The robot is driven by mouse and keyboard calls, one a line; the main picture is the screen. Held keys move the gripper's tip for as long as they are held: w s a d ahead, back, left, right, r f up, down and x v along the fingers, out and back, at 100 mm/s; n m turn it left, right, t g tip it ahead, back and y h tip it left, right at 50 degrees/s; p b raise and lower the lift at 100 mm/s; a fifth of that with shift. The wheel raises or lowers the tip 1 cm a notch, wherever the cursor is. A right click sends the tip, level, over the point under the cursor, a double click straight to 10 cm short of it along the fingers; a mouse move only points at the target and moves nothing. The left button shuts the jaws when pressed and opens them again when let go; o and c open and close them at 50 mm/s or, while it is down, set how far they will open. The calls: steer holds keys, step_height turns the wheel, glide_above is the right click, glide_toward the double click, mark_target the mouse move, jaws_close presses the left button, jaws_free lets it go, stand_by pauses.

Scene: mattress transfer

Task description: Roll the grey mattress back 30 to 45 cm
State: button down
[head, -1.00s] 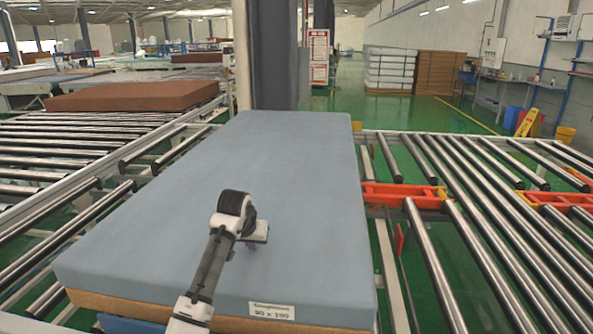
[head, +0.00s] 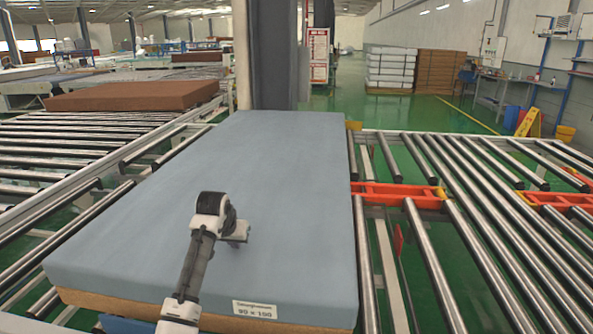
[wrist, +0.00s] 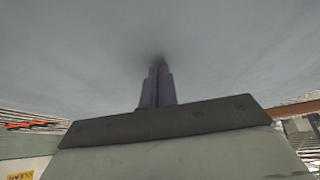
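The grey mattress (head: 230,180) is a long blue-grey block with a tan lower side (head: 170,312). It lies flat across the rollers and runs away from me. A white size label (head: 255,309) is on its near edge. In the wrist view, the grey mattress surface (wrist: 70,60) fills the upper part. There my gripper (wrist: 158,68) shows narrow fingers together, with nothing between them. Their tips meet a dark shadow on the surface, so they look touching or very close.
Roller conveyors lie on the left (head: 50,165) and right (head: 450,220), with orange brackets (head: 400,194) among the right rollers. A grey column (head: 268,55) stands behind the mattress's far end. A brown mattress (head: 130,96) lies at the back left.

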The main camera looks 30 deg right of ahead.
mark_target(220, 246)
steer(key=shift+s+f, duration=0.2)
steer(key=shift+f, duration=0.35)
steer(key=shift+w+a+r, duration=0.1)
steer(key=shift+w+a, duration=0.65)
steer(key=shift+a, duration=0.2)
steer(key=shift+w+a+r, duration=0.1)
steer(key=shift+w+a, duration=0.6)
steer(key=shift+a, duration=0.2)
steer(key=shift+w+a, duration=0.1)
steer(key=shift+a, duration=0.05)
steer(key=shift+r, duration=0.1)
